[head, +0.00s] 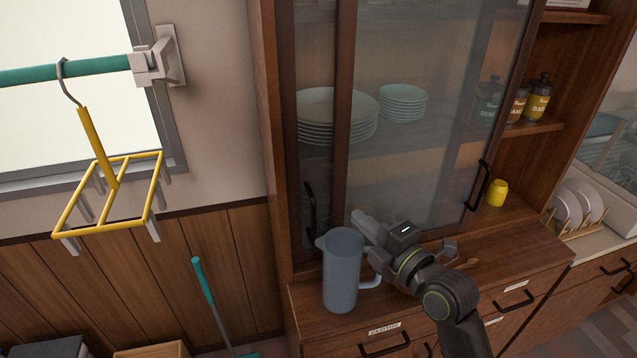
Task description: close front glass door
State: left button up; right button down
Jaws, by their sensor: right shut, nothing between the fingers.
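The front glass door (415,175) is a sliding pane in a dark wood frame on the cabinet, with a black handle (478,186) on its right stile. To its right, part of the cabinet stands uncovered. A second glass pane with a black handle (310,212) shows to the left of the front door's left stile. My right gripper (364,222) is shut and empty. It is low in front of the front door's left part, just behind and right of the jug's rim; whether it touches the glass I cannot tell. My left gripper is not in view.
A blue-grey jug (341,275) stands on the counter (510,250), close to my right gripper. A yellow cup (497,192) and jars (537,98) sit in the uncovered part. Plates (335,115) show behind glass. A yellow rack (110,190) hangs at left.

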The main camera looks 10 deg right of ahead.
aim_at(321, 185)
jog(key=p+x, duration=0.3)
jog(key=x, duration=0.6)
jog(key=shift+w+a+r+p, duration=0.1)
jog(key=shift+p, duration=0.2)
jog(key=shift+w+a, duration=0.1)
jog(key=shift+w, duration=0.1)
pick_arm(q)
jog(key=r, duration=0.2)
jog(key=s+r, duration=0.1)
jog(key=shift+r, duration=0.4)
pick_arm(e)
jog(key=shift+w, duration=0.1)
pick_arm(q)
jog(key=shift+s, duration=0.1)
